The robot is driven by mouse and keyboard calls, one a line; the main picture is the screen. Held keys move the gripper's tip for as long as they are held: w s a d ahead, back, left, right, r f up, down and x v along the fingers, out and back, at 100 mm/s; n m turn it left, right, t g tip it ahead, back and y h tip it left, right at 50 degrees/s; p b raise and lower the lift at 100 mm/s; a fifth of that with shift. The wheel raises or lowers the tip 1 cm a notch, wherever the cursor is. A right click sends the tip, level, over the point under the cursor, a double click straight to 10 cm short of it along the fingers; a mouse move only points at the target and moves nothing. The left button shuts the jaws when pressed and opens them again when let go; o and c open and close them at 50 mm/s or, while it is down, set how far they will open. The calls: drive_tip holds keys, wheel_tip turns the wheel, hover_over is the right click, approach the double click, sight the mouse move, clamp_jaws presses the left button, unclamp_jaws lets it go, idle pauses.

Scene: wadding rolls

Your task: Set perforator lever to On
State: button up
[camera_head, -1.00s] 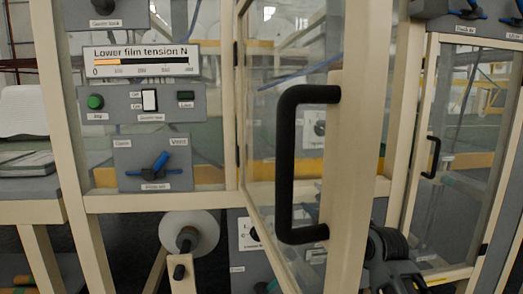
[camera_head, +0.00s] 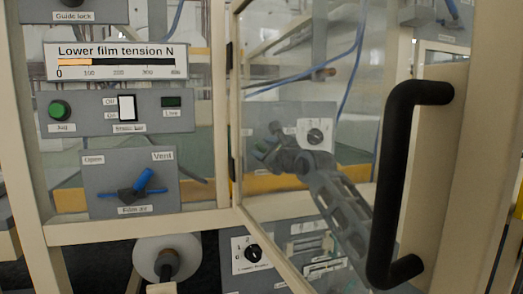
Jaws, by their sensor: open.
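My gripper (camera_head: 266,143) shows through the clear pane of the framed door, with its arm reaching up from the lower right. It is open, in front of a grey panel (camera_head: 345,118) with a black round knob on a white plate (camera_head: 316,136). Whether the fingers touch anything is unclear. No label reading perforator is legible, and I cannot make out the perforator lever. A blue-handled lever (camera_head: 143,181) marked Film air sits on the left panel, between a left label that seems to read Open and Vent, its blue end tilted up and right.
The door's black handle (camera_head: 398,185) and cream frame stand close on the right. At left are a film tension gauge (camera_head: 117,61), a green button (camera_head: 59,110) and a white rocker switch (camera_head: 127,107). A white roll (camera_head: 167,257) and a numbered knob (camera_head: 253,253) are below.

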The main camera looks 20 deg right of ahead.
drive_tip(key=shift+x, duration=0.75)
drive_tip(key=shift+d, duration=0.1)
clamp_jaws()
